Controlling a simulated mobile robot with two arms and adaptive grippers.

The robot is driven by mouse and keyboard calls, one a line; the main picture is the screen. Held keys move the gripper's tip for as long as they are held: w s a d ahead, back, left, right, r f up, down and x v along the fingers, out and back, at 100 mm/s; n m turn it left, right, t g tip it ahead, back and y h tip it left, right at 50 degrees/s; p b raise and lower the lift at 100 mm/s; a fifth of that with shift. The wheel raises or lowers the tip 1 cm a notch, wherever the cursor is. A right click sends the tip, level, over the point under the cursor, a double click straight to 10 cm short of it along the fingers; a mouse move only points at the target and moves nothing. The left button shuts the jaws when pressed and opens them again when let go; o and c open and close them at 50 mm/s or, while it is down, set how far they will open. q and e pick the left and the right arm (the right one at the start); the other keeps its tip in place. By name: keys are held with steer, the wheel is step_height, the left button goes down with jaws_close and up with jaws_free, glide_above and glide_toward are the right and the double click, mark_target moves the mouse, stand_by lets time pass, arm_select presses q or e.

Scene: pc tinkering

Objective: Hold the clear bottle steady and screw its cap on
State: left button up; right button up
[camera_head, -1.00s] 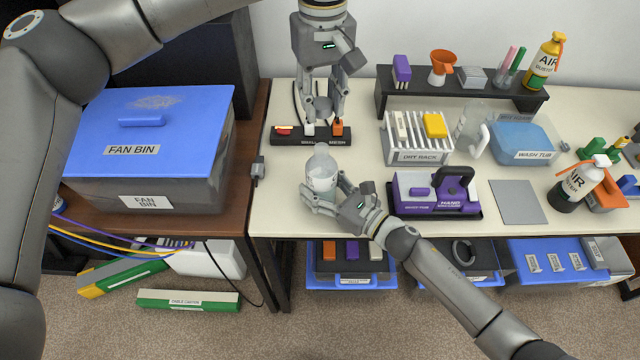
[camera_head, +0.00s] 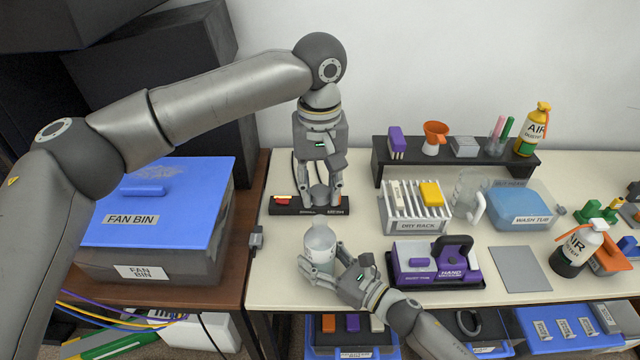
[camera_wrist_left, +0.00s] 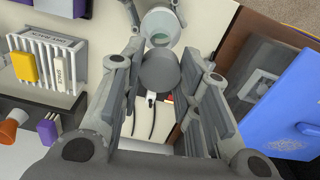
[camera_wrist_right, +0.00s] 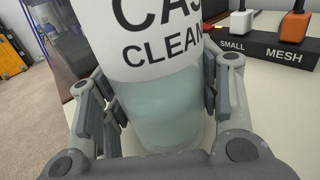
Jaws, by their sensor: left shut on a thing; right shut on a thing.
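The clear bottle (camera_head: 320,246) stands upright near the front edge of the white table. My right gripper (camera_head: 327,266) is shut around its body from the front right. The right wrist view shows the bottle (camera_wrist_right: 160,95) between the fingers, its white label partly cut off. My left gripper (camera_head: 320,203) points down beyond the bottle and is shut on a grey round cap. The cap (camera_wrist_left: 160,70) shows clearly between the fingers in the left wrist view. The bottle's open mouth (camera_wrist_left: 160,24) lies beyond it there, apart from the cap.
A black tool strip (camera_head: 285,207) lies behind the bottle. A dry rack (camera_head: 418,222) and a purple hand vacuum (camera_head: 435,262) stand to the right. A blue-lidded fan bin (camera_head: 150,215) is at left. A grey pad (camera_head: 520,268) lies flat.

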mark_target(320, 205)
arm_select(q)
steer(key=shift+f, duration=2.4)
steer(key=shift+f, duration=1.2)
steer(key=o, duration=1.1)
